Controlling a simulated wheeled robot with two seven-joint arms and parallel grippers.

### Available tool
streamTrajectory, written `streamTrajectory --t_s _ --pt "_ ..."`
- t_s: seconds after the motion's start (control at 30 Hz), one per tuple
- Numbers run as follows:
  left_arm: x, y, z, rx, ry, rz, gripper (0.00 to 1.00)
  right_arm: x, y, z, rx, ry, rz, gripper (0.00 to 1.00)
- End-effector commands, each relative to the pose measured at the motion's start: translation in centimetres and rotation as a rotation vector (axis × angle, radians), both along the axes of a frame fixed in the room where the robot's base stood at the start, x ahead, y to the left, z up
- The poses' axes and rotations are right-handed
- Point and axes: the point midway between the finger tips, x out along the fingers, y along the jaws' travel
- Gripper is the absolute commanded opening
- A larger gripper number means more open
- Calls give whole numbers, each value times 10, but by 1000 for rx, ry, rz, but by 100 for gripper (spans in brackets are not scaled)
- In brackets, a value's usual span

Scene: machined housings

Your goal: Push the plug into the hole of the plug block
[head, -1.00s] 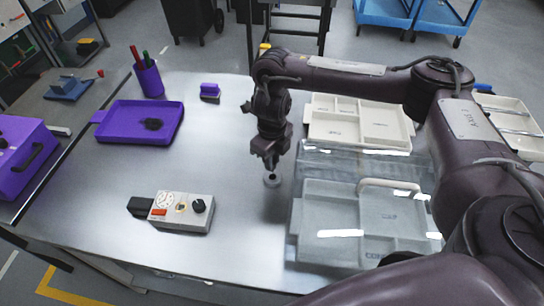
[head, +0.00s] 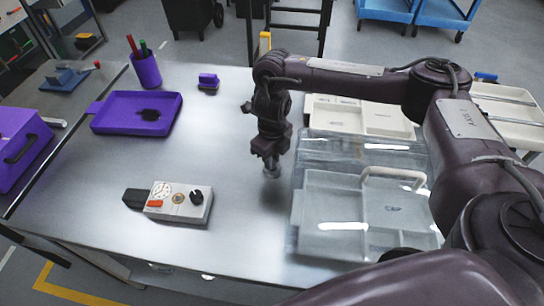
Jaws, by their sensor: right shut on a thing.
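The plug (head: 271,173) is a small grey round piece in the middle of the table. My right gripper (head: 271,163) points down and is shut on it; its fingers hide the plug's upper part. I cannot tell whether the plug touches the table. The plug block (head: 184,209) is a pale grey box to the left of and nearer than the gripper, with a dial, a red piece, a black knob and a brassy round spot that looks like the hole (head: 178,197). The plug is apart from the block. My left gripper is not in view.
A black piece (head: 134,198) adjoins the block's left end. A purple tray (head: 105,127) holding a dark object, a purple pen cup (head: 146,71) and a small purple item (head: 208,81) stand farther back. A clear-lidded case (head: 314,187) lies right of the gripper. Bare table separates plug and block.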

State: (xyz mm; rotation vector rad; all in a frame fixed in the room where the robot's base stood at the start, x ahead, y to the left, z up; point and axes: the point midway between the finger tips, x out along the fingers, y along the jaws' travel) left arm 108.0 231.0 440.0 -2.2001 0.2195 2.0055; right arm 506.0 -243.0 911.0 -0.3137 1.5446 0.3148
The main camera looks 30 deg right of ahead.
Motion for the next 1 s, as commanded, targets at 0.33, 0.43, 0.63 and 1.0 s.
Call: streamTrajectory --t_s 0.33,0.43,0.63,1.0 --pt "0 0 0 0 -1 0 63 0 0 -1 0 0 0 0" --pt "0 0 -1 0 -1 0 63 0 0 -2 0 0 0 0" --pt "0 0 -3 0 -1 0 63 0 0 -5 1 1 0 0" --pt "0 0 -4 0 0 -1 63 0 0 -7 0 1 0 44"
